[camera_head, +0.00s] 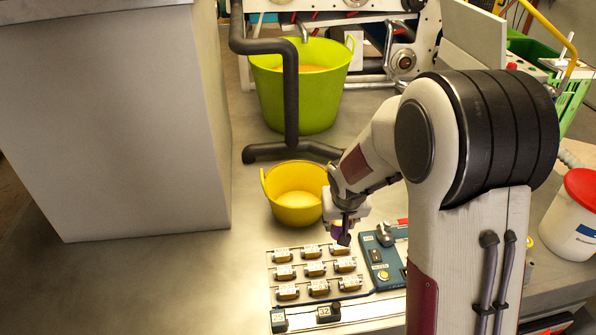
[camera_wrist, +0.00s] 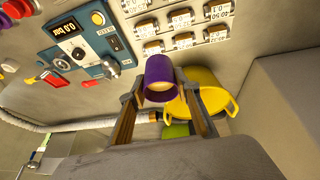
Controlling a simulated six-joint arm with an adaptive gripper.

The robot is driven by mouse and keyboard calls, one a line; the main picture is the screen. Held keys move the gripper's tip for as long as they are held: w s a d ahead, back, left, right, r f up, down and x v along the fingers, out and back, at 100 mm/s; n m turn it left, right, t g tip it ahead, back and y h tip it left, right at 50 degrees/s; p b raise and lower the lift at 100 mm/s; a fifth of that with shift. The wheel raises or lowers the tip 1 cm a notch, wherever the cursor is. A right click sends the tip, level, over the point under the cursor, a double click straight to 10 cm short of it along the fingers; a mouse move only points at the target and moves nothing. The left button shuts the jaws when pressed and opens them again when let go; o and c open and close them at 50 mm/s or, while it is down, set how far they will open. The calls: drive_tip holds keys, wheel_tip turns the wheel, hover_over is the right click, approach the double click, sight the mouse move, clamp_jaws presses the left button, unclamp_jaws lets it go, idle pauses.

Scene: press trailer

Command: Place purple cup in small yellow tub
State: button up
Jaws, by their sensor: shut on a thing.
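A purple cup (camera_wrist: 160,74) is between the fingers of my gripper (camera_wrist: 160,100) in the wrist view, its open mouth facing the camera. My gripper is shut on the cup. In the head view the cup (camera_head: 337,228) shows only as a small purple patch at my gripper (camera_head: 344,232), mostly hidden by it. The small yellow tub (camera_head: 296,205) stands on the grey surface, just left of my gripper and behind the panel of small blocks. It looks empty in the head view. In the wrist view the yellow tub (camera_wrist: 222,92) is partly hidden behind the cup and fingers.
A panel with rows of small labelled blocks (camera_head: 313,269) and a blue control box (camera_head: 383,262) lie in front of the tub. A dark bent pipe (camera_head: 291,100) and a large green tub (camera_head: 325,105) stand behind it. A grey cabinet (camera_head: 110,120) is left; a white bucket (camera_head: 570,225) is right.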

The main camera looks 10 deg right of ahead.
drive_tip(key=shift+w+a+r, duration=0.2)
drive_tip(key=shift+a+r, duration=0.2)
drive_tip(key=shift+a, duration=0.05)
drive_tip(key=w+f, duration=0.3)
drive_tip(key=w, duration=1)
drive_tip(key=w+a+f+n, duration=0.1)
drive_tip(key=w+f, duration=0.3)
drive_tip(key=w, duration=0.9)
drive_tip(key=shift+y, duration=0.4)
drive_tip(key=shift+a, duration=0.15)
approach(310, 202)
drive_tip(key=shift+w, duration=0.65)
drive_tip(key=shift+f, duration=0.15)
drive_tip(key=shift+f, duration=1.75)
